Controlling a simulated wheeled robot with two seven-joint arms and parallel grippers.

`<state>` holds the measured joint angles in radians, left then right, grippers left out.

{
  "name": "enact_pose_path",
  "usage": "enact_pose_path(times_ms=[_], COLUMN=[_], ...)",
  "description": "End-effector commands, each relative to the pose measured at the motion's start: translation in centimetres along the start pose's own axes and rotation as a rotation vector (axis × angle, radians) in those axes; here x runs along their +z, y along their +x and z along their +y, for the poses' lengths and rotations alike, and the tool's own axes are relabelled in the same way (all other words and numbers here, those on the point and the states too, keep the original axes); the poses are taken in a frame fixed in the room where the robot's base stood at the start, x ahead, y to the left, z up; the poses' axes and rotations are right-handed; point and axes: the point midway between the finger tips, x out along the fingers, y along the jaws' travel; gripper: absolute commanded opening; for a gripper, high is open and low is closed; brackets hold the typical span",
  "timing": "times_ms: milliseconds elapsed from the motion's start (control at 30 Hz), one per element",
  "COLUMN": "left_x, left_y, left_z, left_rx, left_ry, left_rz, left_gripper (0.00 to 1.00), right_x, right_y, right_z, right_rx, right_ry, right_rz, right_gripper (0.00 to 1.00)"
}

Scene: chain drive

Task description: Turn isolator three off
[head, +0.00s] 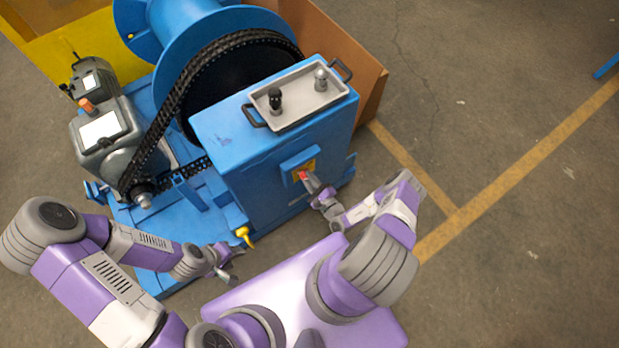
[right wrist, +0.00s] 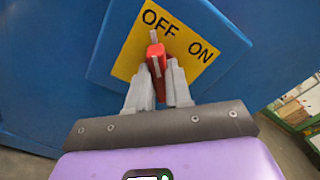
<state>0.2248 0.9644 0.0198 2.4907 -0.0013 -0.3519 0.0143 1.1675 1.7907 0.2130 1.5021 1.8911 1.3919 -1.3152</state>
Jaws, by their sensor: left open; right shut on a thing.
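The isolator's red handle (right wrist: 156,60) stands on a yellow plate (right wrist: 128,62) marked OFF and ON, on the blue housing. In the right wrist view the handle points up, its tip close under the word OFF. My right gripper (right wrist: 158,82) is shut on the handle, one grey finger on each side. In the head view the red handle (head: 303,176) shows at the tip of my right gripper (head: 309,182), on the housing's front. I see no isolator number. My left gripper (head: 226,263) is open and empty, low in front of the blue base.
A yellow valve-like part (head: 244,236) sticks out at the housing's lower left corner, close to my left gripper. A black chain (head: 170,115) runs round the drum on the left. The floor at right is clear.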

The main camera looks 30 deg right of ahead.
Motion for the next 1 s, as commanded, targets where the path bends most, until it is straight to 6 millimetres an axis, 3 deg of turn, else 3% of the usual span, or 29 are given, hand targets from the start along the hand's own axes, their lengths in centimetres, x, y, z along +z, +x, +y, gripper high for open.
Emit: enact_pose_path(times_ms=[633, 667, 800, 1000], left_x=[0.01, 0.01, 0.01, 0.01], left_y=[-0.25, -0.25, -0.26, -0.26], left_z=[0.10, 0.10, 0.10, 0.10], left_rx=[0.000, 0.000, 0.000, 0.000], left_ry=[0.000, 0.000, 0.000, 0.000], left_rz=[0.000, 0.000, 0.000, 0.000], left_gripper=[0.49, 0.49, 0.49, 0.49], right_x=[-0.12, -0.12, -0.09, -0.05], right_y=[-0.09, -0.09, -0.06, -0.03], right_z=[0.08, 0.08, 0.06, 0.03], right_rx=[0.003, 0.003, 0.002, 0.001], right_ry=[-0.049, -0.049, -0.048, -0.046], right_rz=[0.003, 0.003, 0.002, 0.001], right_gripper=[0.00, 0.24, 0.45, 0.45])
